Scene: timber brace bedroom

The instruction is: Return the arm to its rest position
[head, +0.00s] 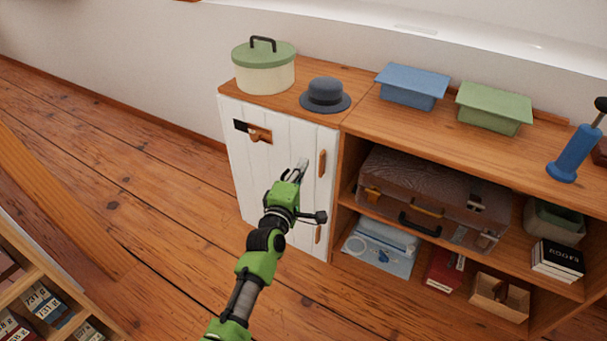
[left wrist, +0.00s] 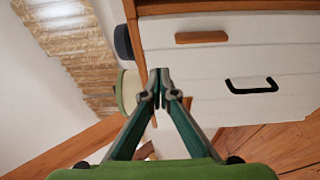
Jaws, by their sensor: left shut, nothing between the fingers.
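My left gripper (head: 303,166) is in front of the white cabinet door (head: 262,185), left of its upper wooden handle (head: 322,163). In the left wrist view its two fingertips (left wrist: 160,76) meet, with nothing between them. The left arm is stretched out from the bottom of the head view. The wrist view shows a white plank front (left wrist: 225,60) beyond the fingers, with a wooden bar handle (left wrist: 201,37) and a black U-shaped handle (left wrist: 251,86). Whether the gripper touches the door is unclear. My right gripper is not in view.
On the cabinet top (head: 355,93) stand a lidded pot (head: 264,73), a grey hat (head: 325,94), a blue box (head: 412,88) and a green box (head: 494,108). Open shelves at right hold a brown suitcase (head: 425,190). A low bookshelf (head: 30,275) is at lower left. Floor between is clear.

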